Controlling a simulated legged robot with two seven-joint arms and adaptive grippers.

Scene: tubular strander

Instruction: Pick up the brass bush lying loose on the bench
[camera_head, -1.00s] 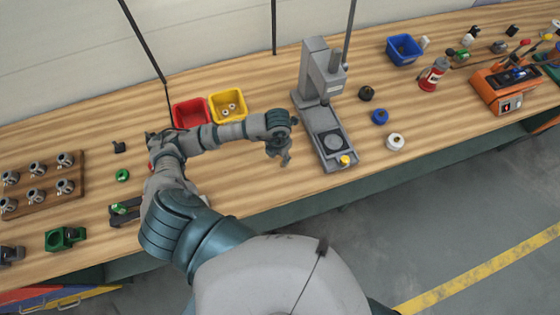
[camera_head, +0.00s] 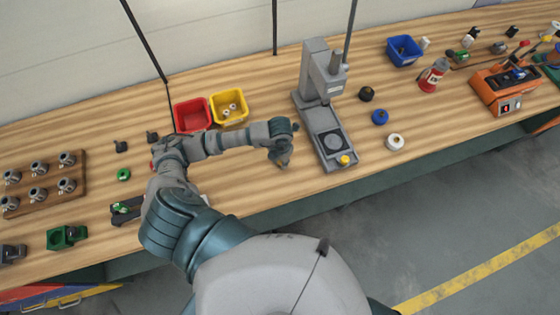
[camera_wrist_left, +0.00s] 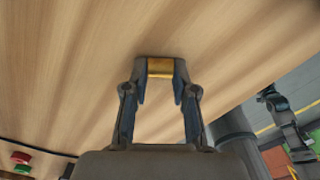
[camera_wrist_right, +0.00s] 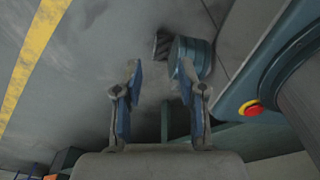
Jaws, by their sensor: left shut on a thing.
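The brass bush (camera_wrist_left: 160,67) shows in the left wrist view as a short golden piece between the fingertips. My left gripper (camera_wrist_left: 160,74) is shut on it, with one finger on each side. Bench wood fills the picture behind it; I cannot tell whether the bush still touches the bench. In the head view my left gripper (camera_head: 281,163) points down over the bench, left of the grey press, and the bush cannot be made out there. My right gripper (camera_wrist_right: 159,72) is open and empty over the floor in the right wrist view.
The grey press (camera_head: 325,125) stands just right of my left gripper. A red bin (camera_head: 192,115) and a yellow bin (camera_head: 229,107) stand behind my left arm. A wooden rack (camera_head: 80,190) with metal parts is at the left. Bench around the gripper is clear.

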